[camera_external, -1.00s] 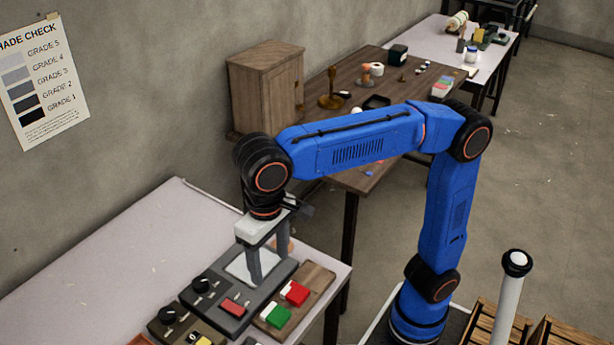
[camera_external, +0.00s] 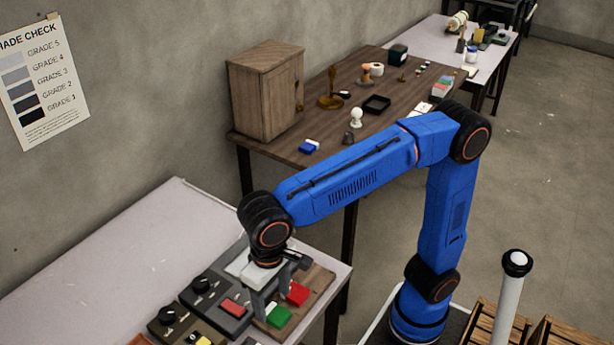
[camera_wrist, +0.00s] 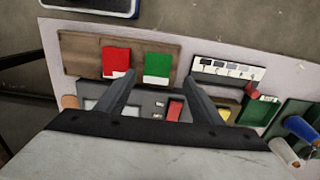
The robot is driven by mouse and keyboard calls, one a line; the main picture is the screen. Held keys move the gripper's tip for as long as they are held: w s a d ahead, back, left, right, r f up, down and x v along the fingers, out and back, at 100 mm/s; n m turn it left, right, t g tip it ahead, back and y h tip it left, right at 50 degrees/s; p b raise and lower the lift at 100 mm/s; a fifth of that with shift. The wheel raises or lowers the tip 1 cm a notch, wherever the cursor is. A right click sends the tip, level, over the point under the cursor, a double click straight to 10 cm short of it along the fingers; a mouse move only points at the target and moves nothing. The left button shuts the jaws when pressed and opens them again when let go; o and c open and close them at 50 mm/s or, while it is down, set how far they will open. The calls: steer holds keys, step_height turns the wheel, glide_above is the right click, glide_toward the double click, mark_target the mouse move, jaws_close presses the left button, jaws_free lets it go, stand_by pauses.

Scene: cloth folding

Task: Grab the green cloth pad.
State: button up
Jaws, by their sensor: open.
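The green cloth pad (camera_external: 279,316) lies on a wooden board (camera_external: 318,286) near the front edge of the pale table, beside a red cloth pad (camera_external: 297,293). In the wrist view the green pad (camera_wrist: 158,64) shows just beyond the gap between my fingertips, and the red pad (camera_wrist: 117,61) is left of it. My gripper (camera_external: 273,298) points down, low over the board and the grey device. Its fingers (camera_wrist: 160,82) are apart with nothing seen between them. I cannot tell its exact height above the green pad.
A grey device with a red block (camera_external: 232,308) and black knobs sits left of the board.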

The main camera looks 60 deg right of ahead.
mark_target(276, 314)
steer(key=shift+d+f, duration=0.15)
steer(key=shift+f, duration=1.2)
steer(key=shift+d+f, duration=0.1)
steer(key=shift+f, duration=1.2)
steer(key=c, duration=1.1)
